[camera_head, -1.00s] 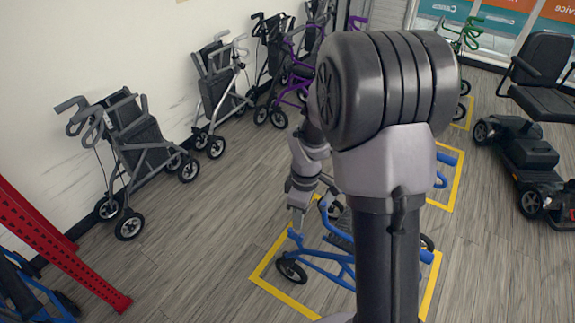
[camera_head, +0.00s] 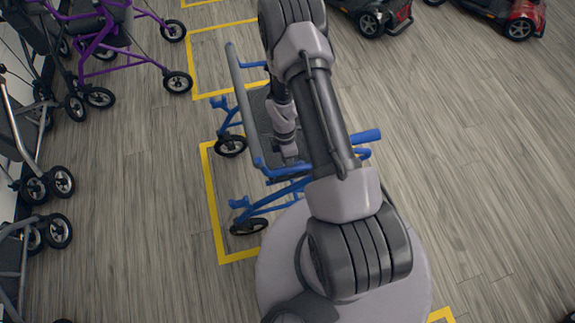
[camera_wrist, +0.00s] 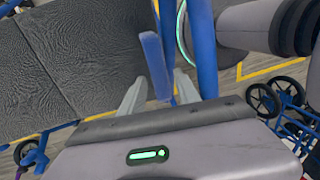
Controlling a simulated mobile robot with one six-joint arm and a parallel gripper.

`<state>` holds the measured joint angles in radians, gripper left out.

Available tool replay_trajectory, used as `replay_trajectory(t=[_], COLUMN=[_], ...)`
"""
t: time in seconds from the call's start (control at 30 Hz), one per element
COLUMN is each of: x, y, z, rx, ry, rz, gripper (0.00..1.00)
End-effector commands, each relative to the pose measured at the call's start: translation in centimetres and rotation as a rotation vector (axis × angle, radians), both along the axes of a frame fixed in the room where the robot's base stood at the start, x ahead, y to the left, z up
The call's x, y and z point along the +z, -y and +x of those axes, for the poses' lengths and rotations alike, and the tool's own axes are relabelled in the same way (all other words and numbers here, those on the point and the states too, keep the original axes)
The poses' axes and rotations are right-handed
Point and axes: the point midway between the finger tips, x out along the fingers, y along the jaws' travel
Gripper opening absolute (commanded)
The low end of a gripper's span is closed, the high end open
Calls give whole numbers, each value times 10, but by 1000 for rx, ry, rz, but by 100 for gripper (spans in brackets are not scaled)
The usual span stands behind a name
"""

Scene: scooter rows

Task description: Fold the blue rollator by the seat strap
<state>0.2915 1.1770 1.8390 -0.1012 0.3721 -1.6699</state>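The blue rollator (camera_head: 272,173) stands unfolded on its wheels, partly hidden under my arm in the head view. Its dark grey seat (camera_wrist: 85,55) lies flat and fills the left of the wrist view. A short blue strap (camera_wrist: 153,58) rises at the seat's edge, beside a blue frame tube (camera_wrist: 203,50). My gripper (camera_wrist: 160,80) is over this edge, its two pale fingers apart on either side of the strap. I see no clear grip on it. In the head view my fingertips are hidden behind my wrist and arm.
Yellow floor lines (camera_head: 212,200) mark the bay around the rollator. A purple rollator (camera_head: 110,45) and several grey ones stand to the left. A red scooter (camera_head: 520,18) and a dark one are at the top right. The floor on the right is clear.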

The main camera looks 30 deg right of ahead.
Motion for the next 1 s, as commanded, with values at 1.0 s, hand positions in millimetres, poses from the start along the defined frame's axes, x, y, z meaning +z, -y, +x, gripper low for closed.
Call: replay_trajectory(t=[1.0], x=[-7], y=[-1], z=[-1], rx=[-1], ry=[0], rz=[0], gripper=[0])
